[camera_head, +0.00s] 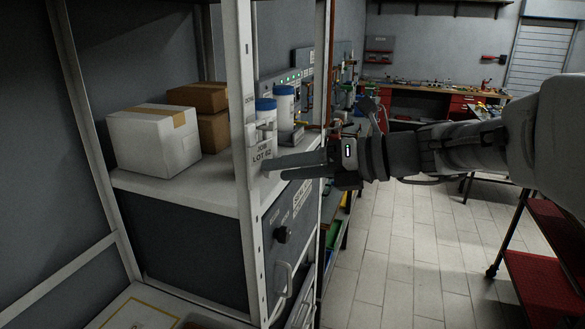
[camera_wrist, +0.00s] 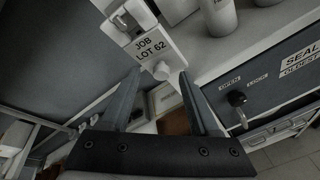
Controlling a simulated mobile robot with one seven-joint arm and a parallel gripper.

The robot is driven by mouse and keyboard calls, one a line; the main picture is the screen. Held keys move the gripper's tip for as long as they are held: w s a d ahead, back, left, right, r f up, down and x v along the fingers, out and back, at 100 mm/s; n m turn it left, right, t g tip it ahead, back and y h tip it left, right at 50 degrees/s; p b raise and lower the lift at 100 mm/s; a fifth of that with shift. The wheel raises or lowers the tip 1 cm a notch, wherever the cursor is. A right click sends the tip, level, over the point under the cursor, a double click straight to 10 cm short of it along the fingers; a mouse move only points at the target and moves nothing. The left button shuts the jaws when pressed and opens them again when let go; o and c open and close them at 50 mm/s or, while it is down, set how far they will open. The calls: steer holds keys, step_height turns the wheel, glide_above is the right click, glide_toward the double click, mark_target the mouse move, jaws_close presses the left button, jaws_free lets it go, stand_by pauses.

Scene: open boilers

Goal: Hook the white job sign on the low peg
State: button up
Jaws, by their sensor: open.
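The white job sign (camera_head: 261,148), marked "JOB LOT 62", is upright against the front post of the shelf rack. In the wrist view the sign (camera_wrist: 145,46) has an opening near its top with a peg end in it, so it appears to hang there. A round pale knob (camera_wrist: 161,71) shows at the sign's lower edge; I cannot tell if it belongs to the sign or the post. A pale stub below it, between the fingers, may be the low peg (camera_wrist: 164,98). My gripper (camera_wrist: 158,77) is open and empty, its fingertips pointing at the sign's lower end.
Below is a dark cabinet panel with a knob (camera_head: 282,235) and a handle (camera_head: 284,278). Open floor (camera_head: 410,250) lies to the right, beside a red cart (camera_head: 545,265).

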steer(key=shift+d, duration=0.1)
steer(key=b+v, duration=0.1)
steer(key=v, duration=1.5)
steer(key=s+f+n+h+b, duration=0.1)
steer(key=s+f+n+h, duration=0.5)
steer(key=f+n, duration=0.4)
steer(key=s+f+n+h+b, duration=0.2)
steer(key=s+f+n+h, duration=0.5)
steer(key=n, duration=1.3)
step_height(320, 180, down, 4)
steer(key=shift+f+t+h, duration=0.2)
steer(key=shift+t+h, duration=0.1)
steer(key=shift+h, duration=0.1)
steer(key=shift+d, duration=0.1)
